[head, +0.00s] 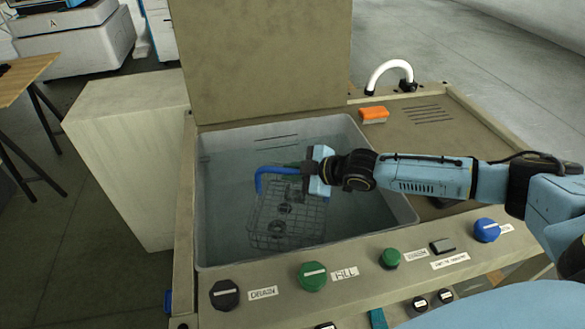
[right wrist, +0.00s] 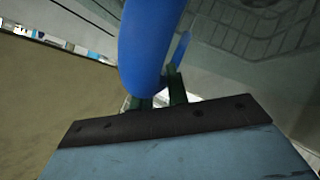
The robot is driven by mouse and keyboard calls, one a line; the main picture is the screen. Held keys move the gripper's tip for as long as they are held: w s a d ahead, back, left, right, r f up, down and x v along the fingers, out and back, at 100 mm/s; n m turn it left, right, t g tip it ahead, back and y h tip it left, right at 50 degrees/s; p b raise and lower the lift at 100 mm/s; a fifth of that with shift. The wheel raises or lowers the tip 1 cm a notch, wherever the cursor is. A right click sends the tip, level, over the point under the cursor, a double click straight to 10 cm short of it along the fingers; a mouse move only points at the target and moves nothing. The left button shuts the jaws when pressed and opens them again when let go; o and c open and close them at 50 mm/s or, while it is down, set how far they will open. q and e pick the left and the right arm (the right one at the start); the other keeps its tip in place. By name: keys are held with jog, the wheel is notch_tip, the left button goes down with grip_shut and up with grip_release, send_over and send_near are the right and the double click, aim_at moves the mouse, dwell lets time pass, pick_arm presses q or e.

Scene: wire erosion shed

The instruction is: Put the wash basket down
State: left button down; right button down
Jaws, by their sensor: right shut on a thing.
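The wash basket (head: 287,221) is a wire mesh basket with a blue handle (head: 261,182). It is inside the grey wash tank (head: 229,143), and several dark round parts show in it. My right gripper (head: 300,171) reaches over the tank from the right and is shut on the handle. In the right wrist view the blue handle (right wrist: 150,40) passes between the dark green fingers (right wrist: 160,95), with the mesh (right wrist: 255,25) beyond. I cannot tell whether the basket touches the tank floor. My left gripper is not in view.
The tank's raised lid (head: 262,60) stands behind it. The front panel carries knobs, including a green one (head: 312,276) and a blue one (head: 487,230). An orange block (head: 374,114) and a white curved spout (head: 390,70) are on the right deck. A cabinet (head: 130,150) stands left.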

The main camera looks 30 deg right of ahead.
jog(key=shift+w+a, duration=0.1)
jog(key=shift+f, duration=0.25)
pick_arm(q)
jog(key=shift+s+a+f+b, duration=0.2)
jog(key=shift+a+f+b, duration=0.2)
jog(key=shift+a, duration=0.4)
pick_arm(e)
notch_tip(320, 180, down, 3)
jog(key=shift+f, duration=0.1)
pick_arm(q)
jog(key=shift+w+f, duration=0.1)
pick_arm(e)
jog(key=shift+f, duration=0.1)
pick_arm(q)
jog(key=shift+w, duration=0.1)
pick_arm(e)
jog(key=c, duration=1.4)
grip_release()
jog(key=shift+f, duration=0.15)
jog(key=shift+o, duration=0.2)
